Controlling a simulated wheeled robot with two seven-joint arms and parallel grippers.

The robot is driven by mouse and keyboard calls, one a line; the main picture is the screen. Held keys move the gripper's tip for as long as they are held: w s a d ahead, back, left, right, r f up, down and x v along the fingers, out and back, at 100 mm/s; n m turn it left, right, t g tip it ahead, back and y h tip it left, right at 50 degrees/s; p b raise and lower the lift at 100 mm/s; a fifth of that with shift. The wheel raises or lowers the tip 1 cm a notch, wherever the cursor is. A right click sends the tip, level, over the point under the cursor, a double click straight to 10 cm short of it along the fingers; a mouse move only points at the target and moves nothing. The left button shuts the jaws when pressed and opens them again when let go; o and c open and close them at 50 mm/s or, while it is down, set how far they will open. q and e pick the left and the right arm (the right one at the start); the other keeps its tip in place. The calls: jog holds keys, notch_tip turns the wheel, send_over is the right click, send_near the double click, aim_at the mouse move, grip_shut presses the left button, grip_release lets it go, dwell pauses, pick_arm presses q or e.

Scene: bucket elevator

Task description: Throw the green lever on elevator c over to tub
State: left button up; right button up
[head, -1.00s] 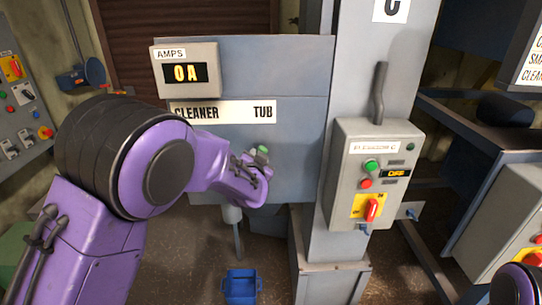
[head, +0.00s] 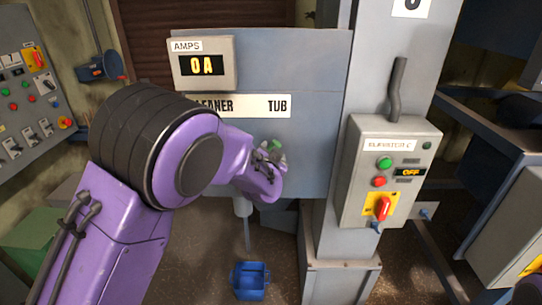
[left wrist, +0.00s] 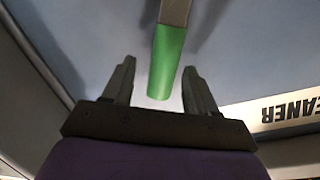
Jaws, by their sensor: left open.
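The green lever (left wrist: 167,62) shows in the left wrist view as a green grip on a metal shank, its end between the two fingers of my left gripper (left wrist: 157,88). The fingers are apart, with a gap on each side of the grip. In the head view my left gripper (head: 270,160) is at the grey panel below the CLEANER / TUB label (head: 250,106), mostly hidden by its own wrist; only a bit of the green lever (head: 277,146) shows there. The lever is toward the TUB side of the label.
The elevator C control box (head: 388,172) is mounted on the column to the right, its display reading OFF. An amps meter (head: 203,64) reads 0A above the label. A blue tub (head: 250,281) stands on the floor below. Another control panel (head: 30,95) is at the left.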

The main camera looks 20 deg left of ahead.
pick_arm(q)
jog(key=b+v, duration=0.3)
jog(key=v, duration=0.7)
jog(key=shift+s+d, duration=0.1)
jog(key=shift+s, duration=0.05)
